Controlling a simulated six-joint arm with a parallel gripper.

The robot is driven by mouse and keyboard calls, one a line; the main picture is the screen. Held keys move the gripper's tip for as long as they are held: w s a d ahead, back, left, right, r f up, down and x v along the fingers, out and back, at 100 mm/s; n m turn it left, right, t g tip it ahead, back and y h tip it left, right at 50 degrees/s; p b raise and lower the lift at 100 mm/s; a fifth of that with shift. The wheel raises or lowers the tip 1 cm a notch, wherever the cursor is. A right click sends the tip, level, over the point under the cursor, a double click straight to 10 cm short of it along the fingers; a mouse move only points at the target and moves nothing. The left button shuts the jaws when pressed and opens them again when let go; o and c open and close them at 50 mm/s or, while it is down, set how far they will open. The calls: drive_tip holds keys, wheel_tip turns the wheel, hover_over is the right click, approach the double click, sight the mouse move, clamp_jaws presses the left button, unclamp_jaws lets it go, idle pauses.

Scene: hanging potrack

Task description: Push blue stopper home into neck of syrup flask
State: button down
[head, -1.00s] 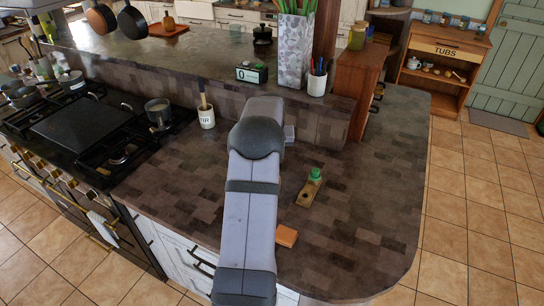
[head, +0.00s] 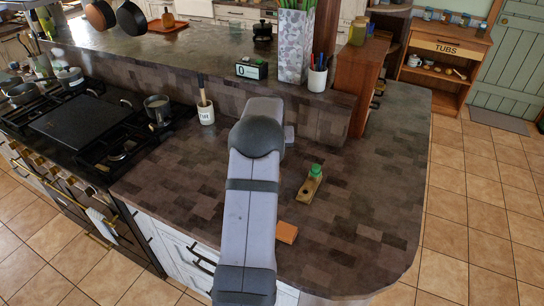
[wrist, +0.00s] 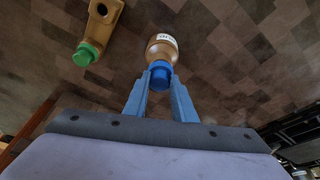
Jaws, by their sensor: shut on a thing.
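In the wrist view, my gripper (wrist: 160,78) has its two blue fingers closed on the sides of the blue stopper (wrist: 160,74). Directly beyond the stopper is the syrup flask (wrist: 163,48), a rounded amber-brown vessel with a white lettered label. The stopper overlaps the flask's neck end in this view; I cannot tell how deep it sits or whether there is a gap. In the head view, my arm hides the gripper, the stopper and the flask.
A wooden block (head: 309,190) with a hole and a green stopper (head: 315,170) lies right of my arm. An orange block (head: 286,232) lies nearer. A white crock (head: 206,113) stands left, by the stove. The right part of the counter is clear.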

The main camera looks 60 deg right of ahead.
drive_tip(key=shift+f, duration=0.55)
drive_tip(key=c, duration=1.4)
unclamp_jaws()
drive_tip(key=shift+r+b, duration=0.1)
drive_tip(key=shift+b, duration=0.2)
drive_tip(key=b+v, duration=0.3)
drive_tip(key=v, duration=0.4)
drive_tip(key=shift+s+a+r, duration=0.1)
